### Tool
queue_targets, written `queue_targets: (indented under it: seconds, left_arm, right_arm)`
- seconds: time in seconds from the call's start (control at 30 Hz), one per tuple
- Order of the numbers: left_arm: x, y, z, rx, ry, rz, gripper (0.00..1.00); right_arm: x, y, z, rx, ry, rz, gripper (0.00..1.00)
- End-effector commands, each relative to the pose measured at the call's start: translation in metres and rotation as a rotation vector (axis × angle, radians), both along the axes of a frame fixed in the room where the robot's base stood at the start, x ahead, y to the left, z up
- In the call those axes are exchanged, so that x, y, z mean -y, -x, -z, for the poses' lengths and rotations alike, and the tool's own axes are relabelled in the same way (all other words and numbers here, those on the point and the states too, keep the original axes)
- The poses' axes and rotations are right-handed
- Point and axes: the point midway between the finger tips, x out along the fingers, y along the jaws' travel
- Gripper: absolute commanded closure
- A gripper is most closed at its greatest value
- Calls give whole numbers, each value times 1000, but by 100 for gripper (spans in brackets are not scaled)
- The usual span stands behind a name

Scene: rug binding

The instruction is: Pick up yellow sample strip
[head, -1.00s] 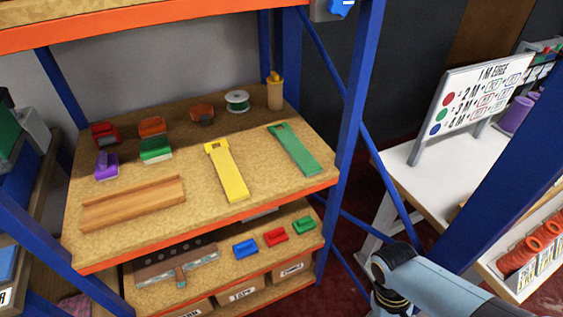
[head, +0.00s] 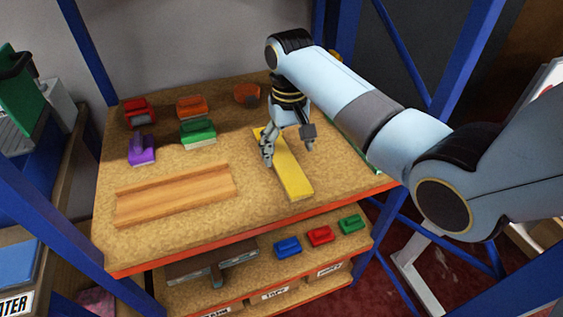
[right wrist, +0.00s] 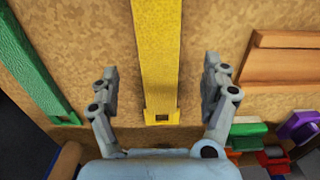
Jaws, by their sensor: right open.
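The yellow sample strip (head: 292,172) lies flat on the upper shelf board, pointing toward the front edge. Its far part is partly hidden by my right gripper in the head view. My right gripper (head: 288,152) is open over the far half of the strip. In the right wrist view the strip (right wrist: 160,60) runs between the two open fingers of the gripper (right wrist: 162,85), with clear gaps on both sides. The strip's end with a small slot lies near the palm. I cannot tell the exact height of the fingers above it. My left gripper is not in view.
The green strip (right wrist: 30,65) lies beside the yellow one, mostly hidden by my arm in the head view. A wooden channel (head: 175,194) lies to the left. Several coloured blocks, including a green one (head: 198,132) and a purple one (head: 142,149), stand behind it. Blue rack posts flank the shelf.

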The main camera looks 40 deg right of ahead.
Motion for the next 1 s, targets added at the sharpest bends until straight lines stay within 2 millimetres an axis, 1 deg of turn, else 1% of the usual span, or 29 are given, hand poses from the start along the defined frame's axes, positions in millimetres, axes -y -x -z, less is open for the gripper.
queue_targets:
  seconds: [0.13, 0.2, 0.3, 0.4, 0.5, 0.67, 0.77, 1.0]
  left_arm:
    - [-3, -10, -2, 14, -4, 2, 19]
    - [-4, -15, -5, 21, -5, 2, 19]
    - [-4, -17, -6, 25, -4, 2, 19]
    - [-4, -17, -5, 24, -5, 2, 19]
    - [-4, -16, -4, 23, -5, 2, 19]
    - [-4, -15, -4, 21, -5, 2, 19]
    - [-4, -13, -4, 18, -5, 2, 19]
    - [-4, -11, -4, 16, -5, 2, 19]
  right_arm:
    - [0, 2, 13, -3, -1, 0, 19]
    - [-1, 4, 23, -5, -1, 1, 19]
    - [-1, 5, 40, -3, -1, 1, 19]
    - [-1, 5, 52, -3, -2, 0, 19]
    - [-1, 4, 57, 0, -1, 0, 19]
    - [-1, 4, 57, 0, 0, 0, 19]
    - [-1, 4, 56, 0, 0, 0, 30]
    - [-1, 5, 56, 0, 0, 0, 61]
